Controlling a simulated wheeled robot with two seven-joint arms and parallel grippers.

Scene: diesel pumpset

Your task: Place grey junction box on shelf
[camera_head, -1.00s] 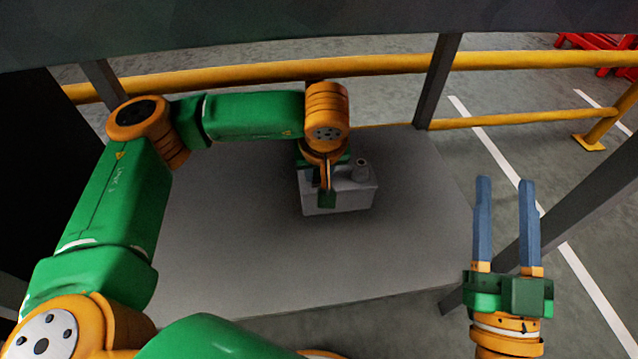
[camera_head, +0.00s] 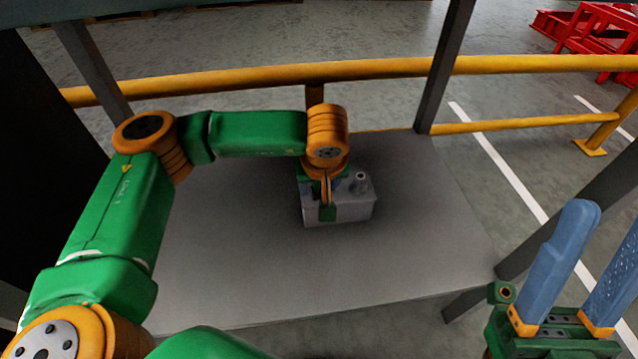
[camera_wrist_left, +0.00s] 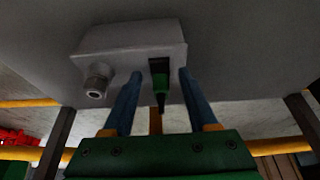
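The grey junction box (camera_head: 352,209) rests on the grey shelf surface (camera_head: 230,270), near its back middle. A round fitting shows on the box's top right in the head view. My left gripper (camera_head: 327,190) is over the box's left half, and its fingers are mostly hidden there. In the left wrist view, the blue fingers of the left gripper (camera_wrist_left: 159,75) are apart and reach the box (camera_wrist_left: 115,47); contact cannot be told. A small black and green part shows between them. My right gripper (camera_head: 606,222) is open and empty at the lower right, off the shelf.
A yellow rail (camera_head: 390,69) runs behind the shelf. Dark grey posts (camera_head: 440,75) stand at the shelf's corners. Much of the shelf's front and right is bare. A red frame (camera_head: 600,40) stands on the floor far right.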

